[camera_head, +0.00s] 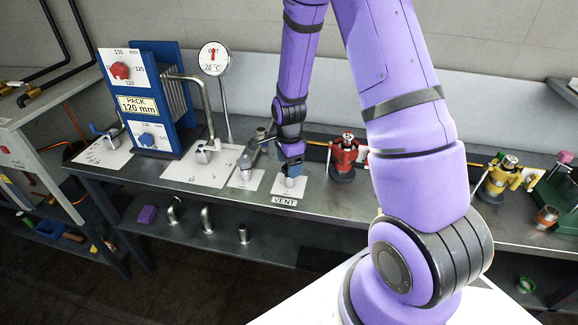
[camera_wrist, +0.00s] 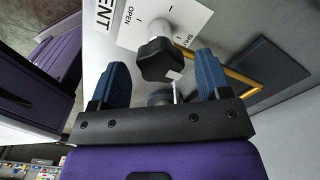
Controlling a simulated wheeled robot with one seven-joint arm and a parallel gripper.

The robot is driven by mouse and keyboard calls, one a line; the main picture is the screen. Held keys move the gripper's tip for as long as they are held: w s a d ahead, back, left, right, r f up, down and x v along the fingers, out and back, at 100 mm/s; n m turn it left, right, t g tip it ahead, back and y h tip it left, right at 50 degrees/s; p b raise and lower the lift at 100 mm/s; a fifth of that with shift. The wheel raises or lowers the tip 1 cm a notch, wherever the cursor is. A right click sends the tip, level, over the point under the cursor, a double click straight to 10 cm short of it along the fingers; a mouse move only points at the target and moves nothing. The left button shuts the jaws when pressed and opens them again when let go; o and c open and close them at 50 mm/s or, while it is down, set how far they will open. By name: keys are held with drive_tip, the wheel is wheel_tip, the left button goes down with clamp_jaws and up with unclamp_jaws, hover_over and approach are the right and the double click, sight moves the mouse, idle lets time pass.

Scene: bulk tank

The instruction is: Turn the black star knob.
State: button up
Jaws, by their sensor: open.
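The black star knob (camera_wrist: 158,60) shows in the wrist view on a metal stem, with a white mark on its lower right edge. It stands in front of a white plate (camera_wrist: 150,22) with tick marks and the word OPEN; a second word is partly hidden. My gripper (camera_wrist: 162,63) is open, with one blue finger on each side of the knob and a visible gap to each. In the head view my gripper (camera_head: 291,166) points down over the white plate by the VENT label (camera_head: 284,202). There it hides the knob.
The bench (camera_head: 235,205) carries a blue plate pack (camera_head: 170,100) and a round dial (camera_head: 214,58) to the left. A grey handled valve (camera_head: 246,163) stands close on the left of my gripper. A red valve (camera_head: 343,155) stands to the right, and a yellow one (camera_head: 497,180) farther right.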

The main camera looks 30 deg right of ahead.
drive_tip(key=shift+f, duration=0.6)
drive_tip(key=c, duration=0.9)
